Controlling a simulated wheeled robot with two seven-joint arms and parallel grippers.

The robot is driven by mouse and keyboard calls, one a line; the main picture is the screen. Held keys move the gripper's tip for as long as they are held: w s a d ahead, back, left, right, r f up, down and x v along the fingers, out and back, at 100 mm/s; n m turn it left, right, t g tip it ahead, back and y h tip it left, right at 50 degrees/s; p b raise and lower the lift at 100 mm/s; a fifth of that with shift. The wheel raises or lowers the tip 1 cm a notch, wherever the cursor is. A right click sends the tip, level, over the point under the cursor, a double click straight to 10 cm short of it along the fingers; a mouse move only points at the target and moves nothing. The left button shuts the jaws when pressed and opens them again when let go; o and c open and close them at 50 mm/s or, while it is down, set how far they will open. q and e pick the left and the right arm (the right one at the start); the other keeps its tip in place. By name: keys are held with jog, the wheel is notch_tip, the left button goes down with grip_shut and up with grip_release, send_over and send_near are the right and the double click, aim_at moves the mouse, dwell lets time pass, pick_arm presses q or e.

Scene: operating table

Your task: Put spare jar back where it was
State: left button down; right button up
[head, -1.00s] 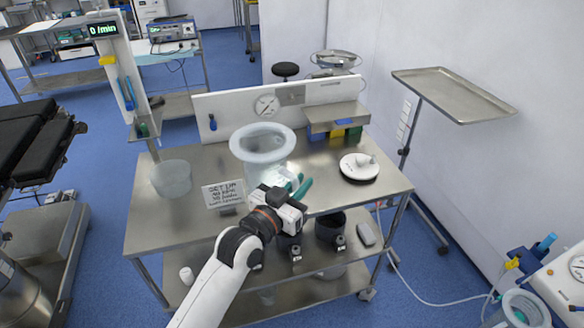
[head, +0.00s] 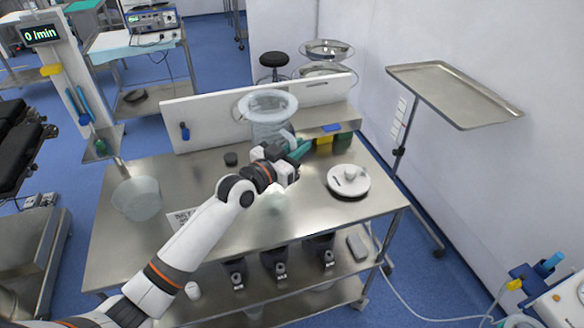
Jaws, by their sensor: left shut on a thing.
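A clear, wide-rimmed jar (head: 268,117) is upright near the back panel of the steel cart. My left gripper (head: 297,152) is shut on it, low on its near right side, and teal fingers show there. The gripper hides the jar's lower part, so I cannot tell whether its base touches anything. Another clear jar (head: 137,199) stands on the left of the cart top (head: 235,225). My right gripper is not in view.
A white round lid (head: 348,181) lies at the right of the cart top. A small dark cap (head: 231,159) is near the back panel (head: 205,122). A sign (head: 181,219) stands front left. Dark holders (head: 274,262) are on the shelf below. The front middle is clear.

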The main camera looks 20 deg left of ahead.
pick_arm(q)
notch_tip(320, 180, down, 6)
jog(key=shift+w+r, duration=0.15)
jog(key=shift+r, duration=0.05)
jog(key=shift+f+b, duration=0.15)
jog(key=shift+b, duration=0.2)
jog(key=c, duration=1.4)
grip_release()
